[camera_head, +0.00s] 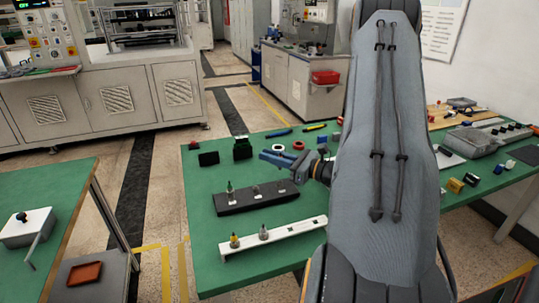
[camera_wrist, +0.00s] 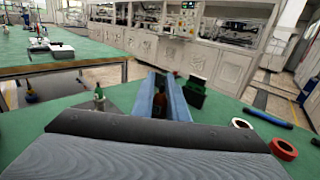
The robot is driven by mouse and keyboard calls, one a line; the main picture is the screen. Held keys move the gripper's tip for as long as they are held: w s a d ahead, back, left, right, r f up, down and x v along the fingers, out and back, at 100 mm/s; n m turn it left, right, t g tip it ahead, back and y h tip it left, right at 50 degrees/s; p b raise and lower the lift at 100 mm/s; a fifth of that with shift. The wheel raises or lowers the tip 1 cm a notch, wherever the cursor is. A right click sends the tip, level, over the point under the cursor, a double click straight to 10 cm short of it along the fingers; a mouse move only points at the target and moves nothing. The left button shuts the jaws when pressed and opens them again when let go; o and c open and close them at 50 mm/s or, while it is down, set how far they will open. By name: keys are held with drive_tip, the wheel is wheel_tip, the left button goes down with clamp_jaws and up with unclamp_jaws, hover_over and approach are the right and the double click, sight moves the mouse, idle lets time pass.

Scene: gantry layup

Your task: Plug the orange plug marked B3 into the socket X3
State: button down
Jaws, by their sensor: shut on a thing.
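My gripper (camera_head: 273,157) has blue fingers and is above the green table, behind the black bar. In the head view the plug is hidden by the fingers. The black bar (camera_head: 240,204) carries several upright fittings, one of them with a green body (camera_head: 230,187). A white bar (camera_head: 290,234) in front of it carries a yellow-bodied fitting (camera_head: 234,241) and a grey one (camera_head: 263,233). No socket labels can be read, so X3 cannot be picked out.
A dark green block (camera_head: 242,148) and a black block (camera_head: 208,159) stand behind the black bar. A white ring (camera_wrist: 241,123) and a red ring (camera_wrist: 284,149) lie nearby. Trays and small parts crowd the table's right side. The left front of the green table (camera_head: 205,255) is clear.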

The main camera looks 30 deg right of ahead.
drive_tip(key=shift+f+b, duration=1.15)
drive_tip(key=shift+f, duration=0.9)
drive_tip(key=shift+f+b, duration=0.85)
drive_tip(key=shift+f, duration=0.4)
drive_tip(key=c, duration=1.7)
unclamp_jaws()
drive_tip(key=shift+o, duration=0.2)
wheel_tip(320, 180, up, 10)
drive_tip(key=b, duration=0.1)
drive_tip(key=shift+s, duration=0.1)
